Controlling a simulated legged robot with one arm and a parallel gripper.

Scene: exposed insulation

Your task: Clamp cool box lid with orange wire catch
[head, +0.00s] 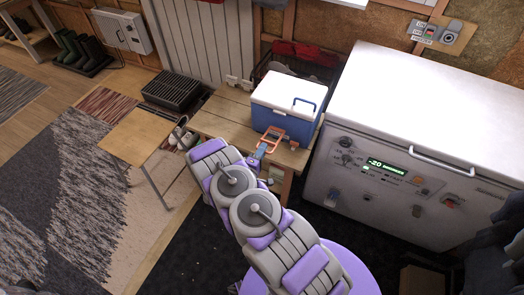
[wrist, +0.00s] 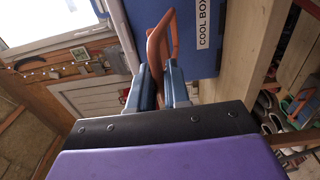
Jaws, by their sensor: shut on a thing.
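The blue cool box (head: 280,124) stands on a wooden bench, with its white lid (head: 287,95) resting on top. The orange wire catch (head: 270,138) sticks out from the front of the box, low and below the lid. My gripper (head: 262,152) is at the near end of the catch. In the wrist view the orange wire catch (wrist: 163,40) runs down between the fingers of my gripper (wrist: 160,85), which are shut on it. The blue box wall with its "COOL BOX" label (wrist: 203,24) is close beside it.
The wooden bench (head: 215,119) has bare room left of the box. A small orange-brown part (head: 294,145) shows at the box's lower right. A large white chest freezer (head: 425,100) stands close on the right. A low wooden table (head: 136,138) is at left.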

